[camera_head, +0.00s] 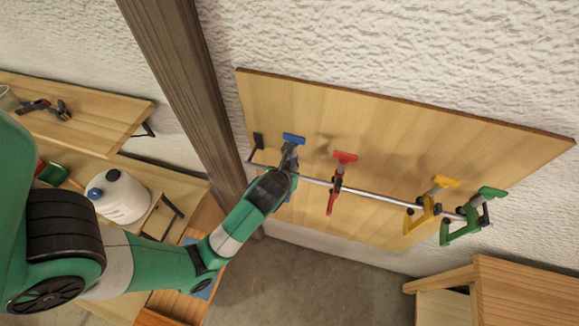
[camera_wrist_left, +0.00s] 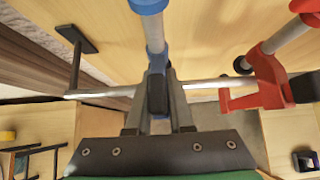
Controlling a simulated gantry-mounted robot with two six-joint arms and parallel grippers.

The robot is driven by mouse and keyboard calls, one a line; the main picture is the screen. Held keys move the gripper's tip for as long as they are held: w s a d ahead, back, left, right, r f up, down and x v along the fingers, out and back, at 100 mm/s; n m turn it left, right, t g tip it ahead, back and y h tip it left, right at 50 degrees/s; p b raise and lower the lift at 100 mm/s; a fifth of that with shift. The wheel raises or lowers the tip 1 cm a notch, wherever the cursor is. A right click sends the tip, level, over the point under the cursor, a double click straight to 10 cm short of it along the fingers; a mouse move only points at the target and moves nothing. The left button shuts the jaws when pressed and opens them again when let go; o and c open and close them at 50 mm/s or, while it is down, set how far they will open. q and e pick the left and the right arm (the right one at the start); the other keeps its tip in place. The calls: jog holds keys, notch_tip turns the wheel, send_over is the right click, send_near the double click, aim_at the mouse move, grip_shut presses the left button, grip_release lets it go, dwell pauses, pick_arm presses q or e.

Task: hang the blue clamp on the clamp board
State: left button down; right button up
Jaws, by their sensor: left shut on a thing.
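The blue clamp (camera_head: 293,139) is at the left part of the clamp board (camera_head: 365,115), with its blue head up and its bar roughly upright. My left gripper (camera_head: 287,166) is shut on the clamp. In the left wrist view the blue head (camera_wrist_left: 149,5) is at the top, and the fingers (camera_wrist_left: 158,92) close around its dark lower part. The metal rail (camera_wrist_left: 97,93) runs across at the height of the fingers. I cannot tell whether the clamp rests on the rail, since my gripper hides the contact. My right gripper is not in view.
A red clamp (camera_head: 335,183) hangs on the rail to the right, close to my gripper. A yellow clamp (camera_head: 424,209) and a green clamp (camera_head: 468,216) hang further right. A wooden post (camera_head: 188,85) stands left of the board. A white canister (camera_head: 121,197) stands on the bench.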

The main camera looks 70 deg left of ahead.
pick_arm(q)
jog(key=shift+f, duration=0.25)
jog(key=c, duration=0.7)
grip_release()
jog(key=p+v, duration=0.1)
jog(key=v, duration=1)
jog(key=shift+s+d+r, duration=0.1)
jog(key=shift+d+r, duration=0.05)
jog(key=shift+r, duration=0.05)
